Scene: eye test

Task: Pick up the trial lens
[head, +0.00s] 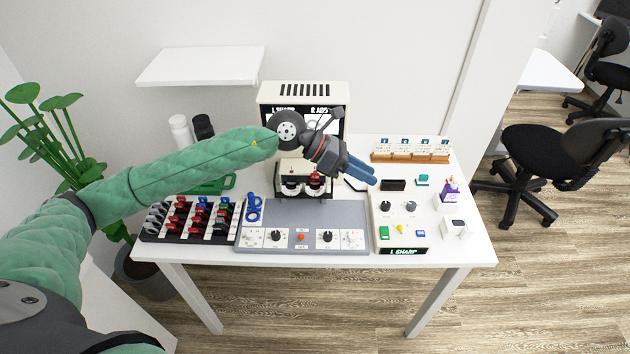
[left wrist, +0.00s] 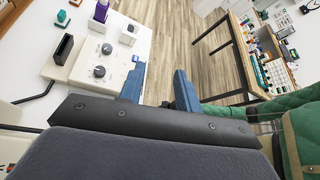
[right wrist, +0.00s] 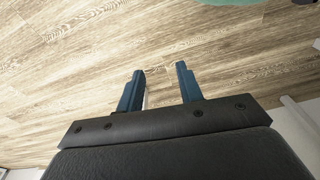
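A black tray (head: 146,237) at the table's left holds several small pieces with red, blue and grey parts, which look like trial lenses. I cannot tell which piece is the task's lens. My left gripper (head: 370,176) is above the table, right of the tray and rings and apart from them. In the left wrist view its two blue fingers (left wrist: 158,88) are apart with nothing held between them. My right gripper (right wrist: 160,82) is open and empty over the wooden floor, and is outside the head view.
A grey panel with knobs (head: 301,213) lies at the table's front middle. A white panel (head: 398,228) with knobs and buttons is on the right, with a purple bottle (head: 449,192). A machine (head: 303,92) stands at the back. A card rack (head: 410,157) is back right.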

